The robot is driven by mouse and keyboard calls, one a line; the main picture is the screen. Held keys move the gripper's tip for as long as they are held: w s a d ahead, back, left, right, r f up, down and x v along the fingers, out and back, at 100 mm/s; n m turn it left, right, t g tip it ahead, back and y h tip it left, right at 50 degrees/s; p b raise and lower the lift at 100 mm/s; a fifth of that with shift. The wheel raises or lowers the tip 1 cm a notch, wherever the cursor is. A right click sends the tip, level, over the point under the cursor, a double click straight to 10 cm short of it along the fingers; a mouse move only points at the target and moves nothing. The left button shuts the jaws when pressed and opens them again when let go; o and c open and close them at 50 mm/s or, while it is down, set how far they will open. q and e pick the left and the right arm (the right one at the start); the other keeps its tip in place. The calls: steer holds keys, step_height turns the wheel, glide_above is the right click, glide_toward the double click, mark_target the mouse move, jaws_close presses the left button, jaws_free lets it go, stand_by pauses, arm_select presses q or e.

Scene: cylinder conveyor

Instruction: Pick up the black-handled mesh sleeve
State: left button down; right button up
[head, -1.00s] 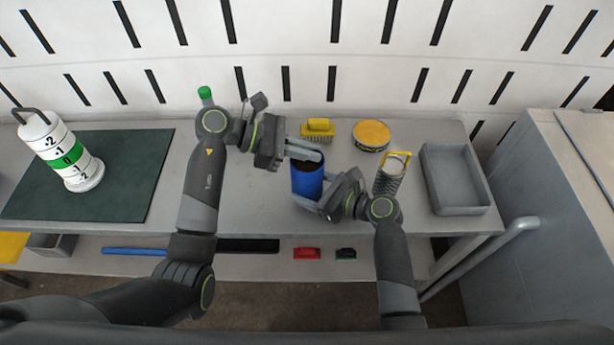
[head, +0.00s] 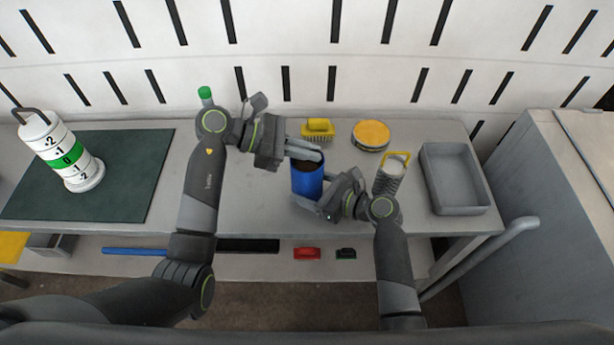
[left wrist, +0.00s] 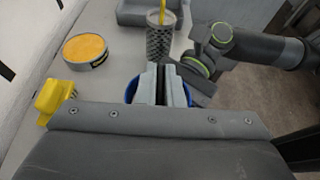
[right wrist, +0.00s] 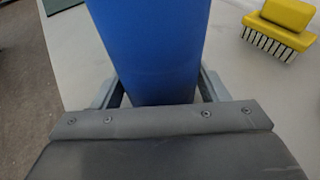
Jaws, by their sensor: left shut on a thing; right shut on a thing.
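My left gripper (head: 305,150) is at the open mouth of the blue cylinder (head: 307,182). In the left wrist view its fingers (left wrist: 163,86) are close together on a narrow dark piece, which fits the sleeve's black handle. The mesh body of that sleeve does not show; the blue wall and my fingers hide the inside. My right gripper (head: 328,207) is shut on the blue cylinder low down; in the right wrist view the blue wall (right wrist: 155,50) fills the space between its fingers. The cylinder stands upright on the table.
A mesh cylinder with a yellow handle (head: 389,177) stands close right of my right wrist. A yellow brush (head: 317,129), a round tin with an orange top (head: 371,135) and a grey tray (head: 455,179) are nearby. A white marked cylinder (head: 62,152) stands on the green mat (head: 130,160).

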arm_select(q)
steer(key=shift+r, duration=0.2)
step_height(320, 180, up, 18)
steer(key=shift+f, duration=0.15)
stand_by(0.5)
arm_select(e)
steer(key=o, duration=1.2)
steer(key=shift+c, duration=0.2)
